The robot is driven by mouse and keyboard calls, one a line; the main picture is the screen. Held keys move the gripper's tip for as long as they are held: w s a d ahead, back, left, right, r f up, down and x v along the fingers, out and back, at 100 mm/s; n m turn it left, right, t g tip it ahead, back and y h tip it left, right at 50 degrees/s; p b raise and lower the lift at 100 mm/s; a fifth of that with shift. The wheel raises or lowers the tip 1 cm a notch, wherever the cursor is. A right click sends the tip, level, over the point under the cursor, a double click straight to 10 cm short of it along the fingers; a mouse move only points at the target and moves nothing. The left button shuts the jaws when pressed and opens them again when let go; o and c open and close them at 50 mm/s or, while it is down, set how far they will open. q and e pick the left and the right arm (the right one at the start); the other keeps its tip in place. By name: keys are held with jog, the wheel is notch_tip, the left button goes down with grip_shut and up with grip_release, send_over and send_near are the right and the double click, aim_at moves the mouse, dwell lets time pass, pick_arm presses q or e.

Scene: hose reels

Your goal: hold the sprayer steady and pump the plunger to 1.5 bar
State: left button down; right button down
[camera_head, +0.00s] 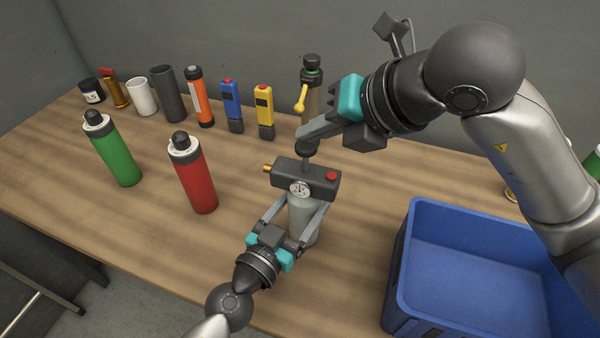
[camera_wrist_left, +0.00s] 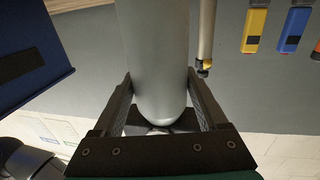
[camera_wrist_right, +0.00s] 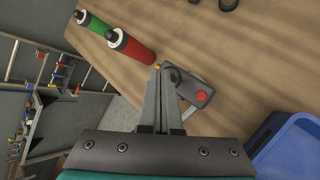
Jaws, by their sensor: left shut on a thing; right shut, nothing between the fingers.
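The gauge reading is too small to tell. My left gripper (camera_head: 304,222) is shut on the body from the front; the body also fills the left wrist view (camera_wrist_left: 158,60). The plunger (camera_head: 307,150) rises from the head with a dark knob on top. My right gripper (camera_head: 302,137) is shut and empty, its fingertips at the knob; whether they touch it is unclear.
A blue crate (camera_head: 418,275) stands at the front right. Red (camera_head: 196,180) and green (camera_head: 115,155) bottles stand to the left. Along the back are an orange torch (camera_head: 199,97), blue (camera_head: 232,105) and yellow (camera_head: 264,112) devices, and a bottle with a yellow handle (camera_head: 311,85).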

pick_arm(q)
jog(key=shift+f, duration=0.1)
grip_release()
dwell(0.3)
